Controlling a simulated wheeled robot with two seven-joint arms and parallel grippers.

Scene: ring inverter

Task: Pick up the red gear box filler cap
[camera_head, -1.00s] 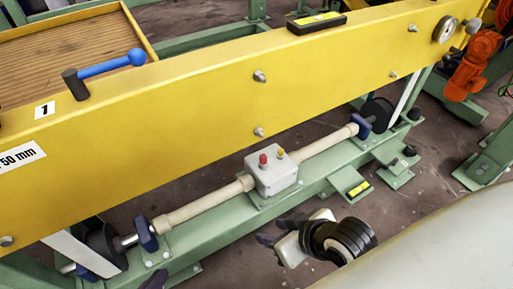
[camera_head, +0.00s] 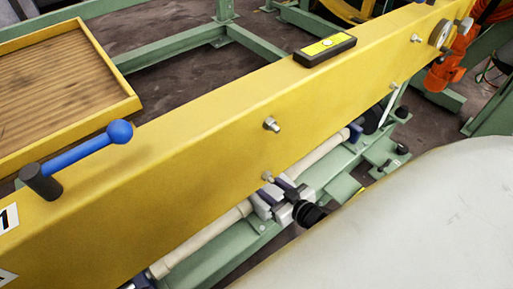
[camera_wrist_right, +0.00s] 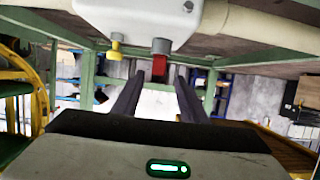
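The red filler cap (camera_wrist_right: 159,68) hangs below the white gear box (camera_wrist_right: 150,20) in the right wrist view, which looks upside down. A yellow cap (camera_wrist_right: 116,46) sits to its left in that view. My right gripper (camera_wrist_right: 159,76) is open, with its two dark fingers on either side of the red cap; gaps show, and I cannot tell any contact. In the head view my right gripper (camera_head: 283,187) is over the gear box (camera_head: 265,211), which is mostly covered. The red cap is hidden there. My left gripper is not in view.
A beige shaft tube (camera_head: 205,235) passes through the gear box. A pale rounded surface (camera_head: 410,215) fills the lower right.

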